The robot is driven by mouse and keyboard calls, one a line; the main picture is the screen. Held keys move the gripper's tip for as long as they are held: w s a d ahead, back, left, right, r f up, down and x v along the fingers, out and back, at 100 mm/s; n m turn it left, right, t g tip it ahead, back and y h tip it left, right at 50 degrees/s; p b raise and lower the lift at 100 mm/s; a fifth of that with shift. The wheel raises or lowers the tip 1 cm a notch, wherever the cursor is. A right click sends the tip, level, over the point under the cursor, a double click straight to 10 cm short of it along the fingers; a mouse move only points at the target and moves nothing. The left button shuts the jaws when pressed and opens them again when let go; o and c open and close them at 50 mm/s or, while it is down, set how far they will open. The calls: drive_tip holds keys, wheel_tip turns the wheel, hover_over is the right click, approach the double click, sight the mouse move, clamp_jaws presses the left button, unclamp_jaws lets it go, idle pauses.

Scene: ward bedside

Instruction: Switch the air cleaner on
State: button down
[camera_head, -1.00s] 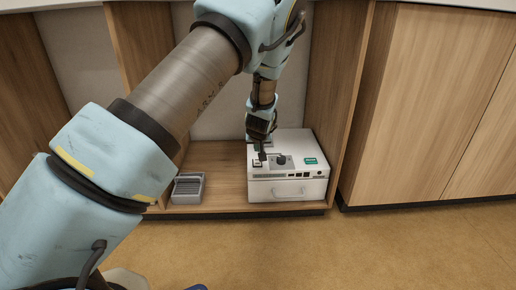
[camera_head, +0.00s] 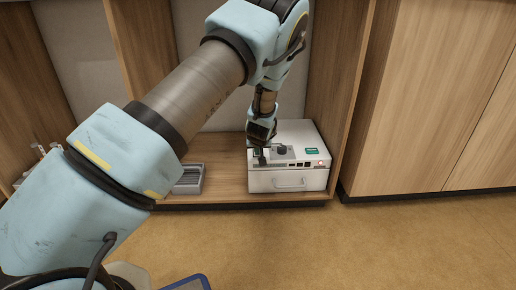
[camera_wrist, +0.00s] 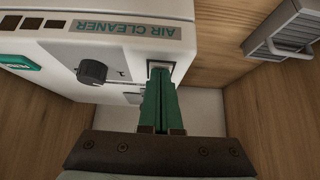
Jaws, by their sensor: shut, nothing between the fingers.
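The air cleaner (camera_head: 290,182) is a white box on the low shelf, with a drawer-like front handle and a green label. Its name strip shows upside down in the wrist view (camera_wrist: 127,30). A black knob (camera_wrist: 92,72) sits on its top. My gripper (camera_wrist: 160,75) is shut and empty, its green fingertips at a pale square frame (camera_wrist: 161,66) beside the knob, seemingly a switch. The fingers cover most of it, so its position and any contact are unclear. In the head view my gripper (camera_head: 261,160) is over the top's left front; a small reddish spot (camera_head: 321,164) shows at the front's right.
A grey slotted tray (camera_head: 188,180) stands left of the air cleaner, and also shows in the wrist view (camera_wrist: 283,30). Wooden panels (camera_head: 345,100) close in both sides of the bay.

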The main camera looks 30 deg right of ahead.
drive_tip(key=shift+r, duration=0.1)
drive_tip(key=shift+r+p, duration=0.65)
drive_tip(key=shift+r, duration=0.05)
